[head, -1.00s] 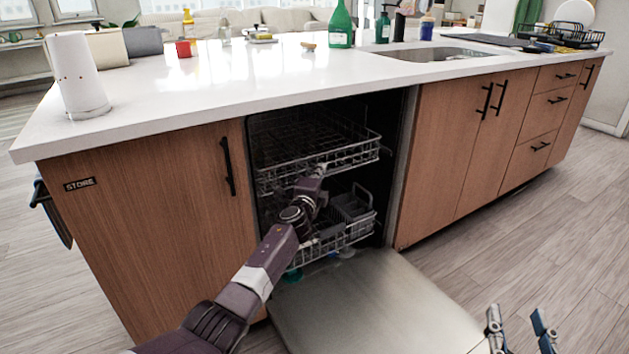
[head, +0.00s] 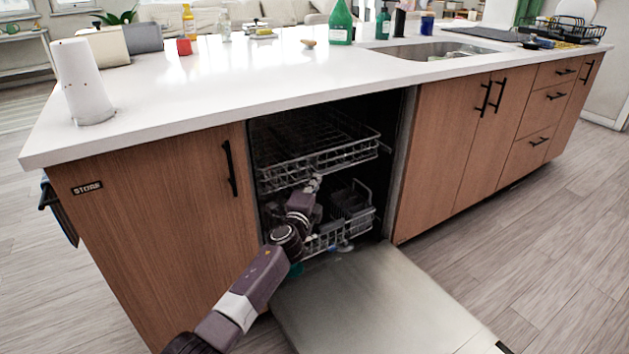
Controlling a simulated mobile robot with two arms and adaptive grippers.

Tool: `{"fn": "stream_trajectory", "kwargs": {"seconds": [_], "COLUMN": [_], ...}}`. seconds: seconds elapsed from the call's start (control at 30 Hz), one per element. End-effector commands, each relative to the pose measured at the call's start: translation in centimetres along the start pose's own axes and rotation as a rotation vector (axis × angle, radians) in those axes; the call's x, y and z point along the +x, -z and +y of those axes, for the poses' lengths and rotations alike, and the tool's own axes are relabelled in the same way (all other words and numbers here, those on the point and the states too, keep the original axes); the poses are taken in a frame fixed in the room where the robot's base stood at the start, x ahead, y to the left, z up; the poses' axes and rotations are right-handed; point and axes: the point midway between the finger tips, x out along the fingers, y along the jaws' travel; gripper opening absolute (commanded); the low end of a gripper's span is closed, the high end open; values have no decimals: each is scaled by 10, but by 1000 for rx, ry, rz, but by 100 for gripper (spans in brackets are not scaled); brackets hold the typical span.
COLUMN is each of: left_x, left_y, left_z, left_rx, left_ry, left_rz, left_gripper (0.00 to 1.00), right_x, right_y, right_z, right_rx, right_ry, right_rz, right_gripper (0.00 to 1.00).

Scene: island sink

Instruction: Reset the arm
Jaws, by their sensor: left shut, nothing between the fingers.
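My left arm reaches in from the bottom left to the open dishwasher (head: 390,300). My left gripper (head: 312,184) is at the dishwasher opening, between the upper rack (head: 350,152) and the lower rack (head: 325,241). It is small and dark here, and its fingers look closed with nothing held. My right gripper is out of the picture; only a small dark tip shows at the bottom right edge of the door.
The dishwasher door lies folded down in front of the island. The white countertop (head: 230,85) above holds a paper towel roll (head: 82,82), bottles and a sink (head: 435,50). Open wooden floor (head: 520,255) lies to the right.

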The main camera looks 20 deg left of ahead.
Motion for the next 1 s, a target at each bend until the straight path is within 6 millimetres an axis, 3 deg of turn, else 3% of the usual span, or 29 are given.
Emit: {"fn": "stream_trajectory", "kwargs": {"seconds": [0.13, 0.37, 0.47, 0.57, 0.67, 0.8, 1.0], "left_x": [-5, -9, -24, -54, -99, -170, -277], "left_y": [0, 0, 3, 7, 13, 24, 47], "left_z": [0, 2, 12, 33, 59, 95, 129], "left_rx": [0, -10, -69, -195, -368, -613, -918], "left_ry": [0, -3, -22, -65, -138, -275, -501], "left_rz": [-1, -3, -16, -46, -89, -155, -245], "left_gripper": [0, 0, 0, 0, 0, 0, 0], "right_x": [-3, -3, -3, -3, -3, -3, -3], "right_y": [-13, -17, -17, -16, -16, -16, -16], "right_z": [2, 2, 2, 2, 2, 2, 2], "right_rx": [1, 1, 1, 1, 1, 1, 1], "right_ry": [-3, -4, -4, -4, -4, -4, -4], "right_rz": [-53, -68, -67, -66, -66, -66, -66], "right_gripper": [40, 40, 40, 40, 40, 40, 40]}}
